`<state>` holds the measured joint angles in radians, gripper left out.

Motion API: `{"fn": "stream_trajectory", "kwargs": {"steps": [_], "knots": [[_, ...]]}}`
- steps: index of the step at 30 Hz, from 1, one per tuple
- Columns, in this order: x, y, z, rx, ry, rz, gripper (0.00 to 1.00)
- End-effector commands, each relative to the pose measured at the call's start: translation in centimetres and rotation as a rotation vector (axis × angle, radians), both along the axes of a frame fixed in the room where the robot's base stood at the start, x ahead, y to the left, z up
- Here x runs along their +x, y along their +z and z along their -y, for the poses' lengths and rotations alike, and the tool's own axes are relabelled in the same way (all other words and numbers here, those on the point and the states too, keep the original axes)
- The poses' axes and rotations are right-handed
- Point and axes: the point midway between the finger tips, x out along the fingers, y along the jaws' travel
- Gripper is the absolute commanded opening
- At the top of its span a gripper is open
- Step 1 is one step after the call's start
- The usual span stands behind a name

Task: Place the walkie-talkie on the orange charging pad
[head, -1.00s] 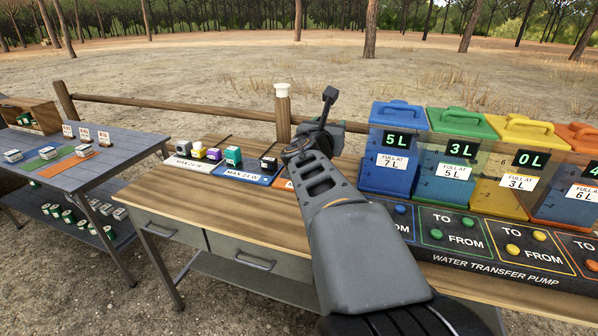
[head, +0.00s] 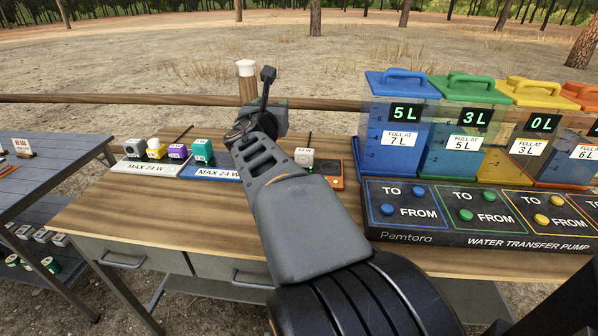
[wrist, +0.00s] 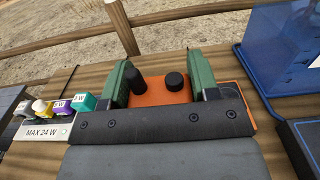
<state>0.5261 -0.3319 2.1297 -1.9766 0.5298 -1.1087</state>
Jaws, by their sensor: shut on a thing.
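My gripper (head: 262,120) is shut on the walkie-talkie and holds it over the bench. The black antenna (head: 266,88) points up in the head view. In the wrist view a black antenna (wrist: 138,84) and a round black knob (wrist: 174,82) show between the green fingers; most of the body is hidden. The orange charging pad (head: 336,182) lies right of my arm in the head view, partly covered by it. Orange (wrist: 236,90) also shows beside the right finger in the wrist view. I cannot tell whether the walkie-talkie touches the pad.
The white pad (head: 143,168) and blue pad (head: 222,174), with several small coloured devices, lie to the left. Blue, green and yellow water tanks and the pump panel (head: 455,215) stand to the right. The bench front (head: 150,215) is clear.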

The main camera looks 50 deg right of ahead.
Motion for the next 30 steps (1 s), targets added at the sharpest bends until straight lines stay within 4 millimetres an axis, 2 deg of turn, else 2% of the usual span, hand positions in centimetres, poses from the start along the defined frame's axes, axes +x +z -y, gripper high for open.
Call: {"fn": "stream_trajectory", "kwargs": {"steps": [1,11,14,24,30], "knots": [[0.0,-1.2,0.0,-0.001,0.000,0.001,0.27],[0.1,-4.3,0.4,0.000,-0.005,0.000,0.27],[0.8,-5.2,1.4,0.000,-0.007,-0.002,0.27],[5.7,-9.1,7.9,0.001,-0.007,-0.003,0.27],[7.1,-12.0,9.8,0.000,-0.006,-0.001,0.27]]}}
